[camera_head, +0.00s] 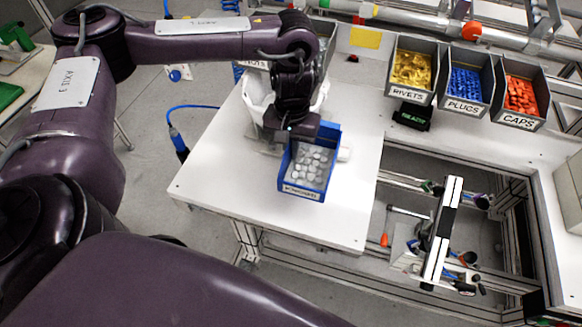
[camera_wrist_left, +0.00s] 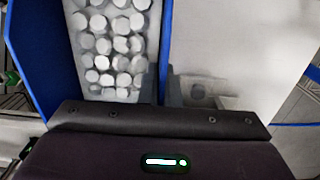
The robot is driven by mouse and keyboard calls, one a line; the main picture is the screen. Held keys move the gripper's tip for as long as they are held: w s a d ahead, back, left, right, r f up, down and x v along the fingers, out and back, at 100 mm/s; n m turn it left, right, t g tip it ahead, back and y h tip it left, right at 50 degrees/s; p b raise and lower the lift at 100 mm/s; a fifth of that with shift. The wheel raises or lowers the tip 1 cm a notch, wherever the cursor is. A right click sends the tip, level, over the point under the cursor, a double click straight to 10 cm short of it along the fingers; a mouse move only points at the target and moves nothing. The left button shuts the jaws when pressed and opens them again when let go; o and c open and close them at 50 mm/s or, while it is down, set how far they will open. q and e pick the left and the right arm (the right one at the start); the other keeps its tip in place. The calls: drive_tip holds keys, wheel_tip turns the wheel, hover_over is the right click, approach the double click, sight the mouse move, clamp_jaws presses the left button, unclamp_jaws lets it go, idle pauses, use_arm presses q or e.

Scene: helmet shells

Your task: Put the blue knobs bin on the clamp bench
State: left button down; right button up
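The blue bin (camera_head: 327,143) holds many pale round knobs (camera_head: 312,165) and shows over the white tabletop (camera_head: 235,180). Its front label is too small to read surely. My left gripper (camera_head: 296,130) is at the bin's back edge, pointing down. In the left wrist view the bin's blue side wall (camera_wrist_left: 166,45) runs in between the fingers (camera_wrist_left: 162,92), which look closed on it. Whether the bin's base touches the tabletop I cannot tell. No visible label marks the clamp bench; a metal frame with clamp-like parts (camera_head: 440,235) stands at the right. My right gripper is out of view.
Grey bins of rivets (camera_head: 412,70), plugs (camera_head: 468,82) and caps (camera_head: 522,96) stand at the back right. A small black sign (camera_head: 412,116) is in front of them. A white container (camera_head: 257,100) is behind my gripper. The tabletop's front left is clear.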

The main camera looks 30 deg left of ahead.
sight(291, 168)
use_arm(q)
wheel_tip(291, 168, down, 7)
drive_tip(key=shift+f+b, duration=0.15)
drive_tip(key=shift+b, duration=0.7)
drive_tip(key=c, duration=1.6)
unclamp_jaws()
drive_tip(key=shift+f, duration=0.1)
drive_tip(key=shift+c, duration=0.2)
